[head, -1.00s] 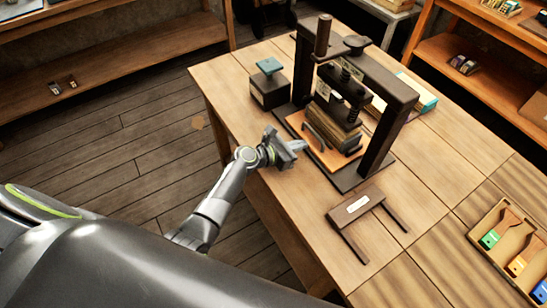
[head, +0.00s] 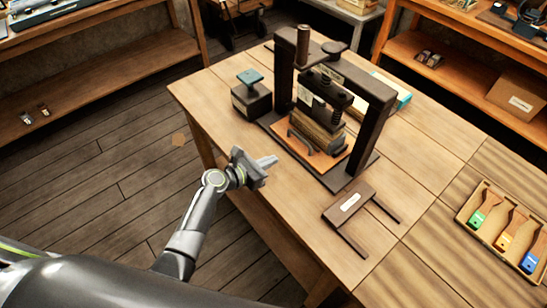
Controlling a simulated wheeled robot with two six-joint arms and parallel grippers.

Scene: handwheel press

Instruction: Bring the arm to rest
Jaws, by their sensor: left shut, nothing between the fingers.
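My left gripper (head: 267,162) is shut and empty. It hangs over the near left edge of the wooden table, in front of the press and apart from it. My left arm (head: 198,217) reaches up to it from the lower left. The dark handwheel press (head: 370,140) stands on the table with its upright handle (head: 303,46) at the top. A block-like stack (head: 317,130) sits on an orange board (head: 330,165) under the press screw. My right gripper is not in view.
A dark box with a teal-topped knob (head: 251,95) stands left of the press. A dark two-legged piece with a label (head: 349,203) lies at the front. A tray (head: 466,217) with several coloured-tag tools is at the right. Bare tabletop (head: 285,222) lies near the gripper.

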